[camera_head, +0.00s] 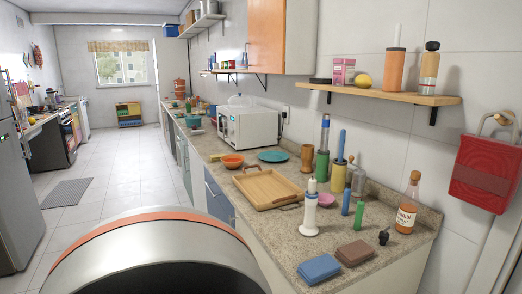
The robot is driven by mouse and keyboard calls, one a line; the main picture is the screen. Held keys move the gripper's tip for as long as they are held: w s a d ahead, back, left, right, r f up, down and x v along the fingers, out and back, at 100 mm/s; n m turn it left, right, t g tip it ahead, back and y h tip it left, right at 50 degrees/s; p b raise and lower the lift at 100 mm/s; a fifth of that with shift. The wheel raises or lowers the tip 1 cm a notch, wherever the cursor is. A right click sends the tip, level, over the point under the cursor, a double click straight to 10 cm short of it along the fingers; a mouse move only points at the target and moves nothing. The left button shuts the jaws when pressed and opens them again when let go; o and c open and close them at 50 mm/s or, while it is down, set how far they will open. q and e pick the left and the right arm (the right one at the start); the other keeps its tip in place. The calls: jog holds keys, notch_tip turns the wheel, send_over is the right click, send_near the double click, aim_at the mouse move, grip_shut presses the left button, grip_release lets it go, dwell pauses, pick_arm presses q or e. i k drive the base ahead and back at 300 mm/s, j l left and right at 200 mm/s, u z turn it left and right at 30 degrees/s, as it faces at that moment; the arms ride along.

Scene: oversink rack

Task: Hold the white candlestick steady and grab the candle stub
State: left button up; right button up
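The white candlestick (309,217) stands upright on the speckled counter (265,222), near its front edge. A short pale candle stub (312,186) appears to sit in its top; the join is too small to make out clearly. Neither of my grippers is in view, and nothing is touching the candlestick.
A wooden tray (262,198) lies left of the candlestick. Green and blue cylinders (346,200) and a pink bowl (325,199) stand close on its right. Blue (320,268) and brown cloths (355,253) lie in front. An amber bottle (407,212) stands far right; a shelf (385,94) overhangs behind.

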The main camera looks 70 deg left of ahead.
aim_at(312, 182)
jog(key=i+u, duration=0.15)
jog(key=u, duration=0.35)
jog(key=i+l+u, duration=0.1)
jog(key=u, duration=0.35)
jog(key=i+l+u, duration=0.1)
jog(key=u, duration=0.4)
jog(key=l, duration=0.1)
